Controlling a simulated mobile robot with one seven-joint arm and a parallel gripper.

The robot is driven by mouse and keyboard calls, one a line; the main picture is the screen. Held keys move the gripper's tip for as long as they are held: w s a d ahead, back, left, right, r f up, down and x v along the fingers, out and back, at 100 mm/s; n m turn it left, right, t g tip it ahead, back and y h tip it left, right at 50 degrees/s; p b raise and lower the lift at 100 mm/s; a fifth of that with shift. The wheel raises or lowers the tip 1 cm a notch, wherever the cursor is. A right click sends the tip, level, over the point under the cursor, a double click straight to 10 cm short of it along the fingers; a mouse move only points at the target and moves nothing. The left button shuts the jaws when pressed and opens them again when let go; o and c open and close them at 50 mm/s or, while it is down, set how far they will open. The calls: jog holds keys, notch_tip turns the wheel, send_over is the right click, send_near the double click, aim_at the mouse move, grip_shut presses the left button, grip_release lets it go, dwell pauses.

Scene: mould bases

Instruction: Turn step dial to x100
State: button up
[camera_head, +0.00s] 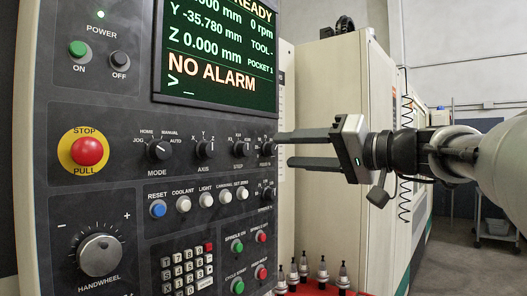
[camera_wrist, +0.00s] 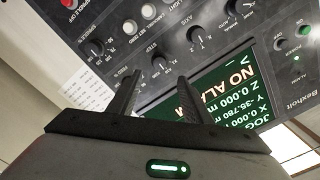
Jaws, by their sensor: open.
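The step dial (camera_head: 240,149) is a small black knob on the dark control panel, above the label STEP. Its position labels and pointer are too small to read surely. It also shows in the wrist view (camera_wrist: 160,65), between the fingertips in the picture and beyond them. My gripper (camera_head: 283,150) is open and empty, its two dark fingers pointing left at the panel. In the head view the fingertips lie right of the step dial, near the feed dial (camera_head: 267,149). In the wrist view, the gripper (camera_wrist: 158,76) appears apart from the step dial.
The axis dial (camera_head: 204,150) and mode dial (camera_head: 158,150) stand left of the step dial. A row of push buttons (camera_head: 205,199) lies below. The screen (camera_head: 220,55) above reads NO ALARM. A red stop button (camera_head: 87,151) is at the left. Tool holders (camera_head: 303,265) stand below my gripper in the picture.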

aim_at(248, 150)
jog(key=p+x, duration=0.1)
jog(key=x, duration=1)
jog(key=c, duration=1.1)
jog(key=shift+o, duration=0.2)
jog(key=shift+m, duration=0.4)
jog(key=m, duration=0.3)
jog(key=shift+m, duration=2.5)
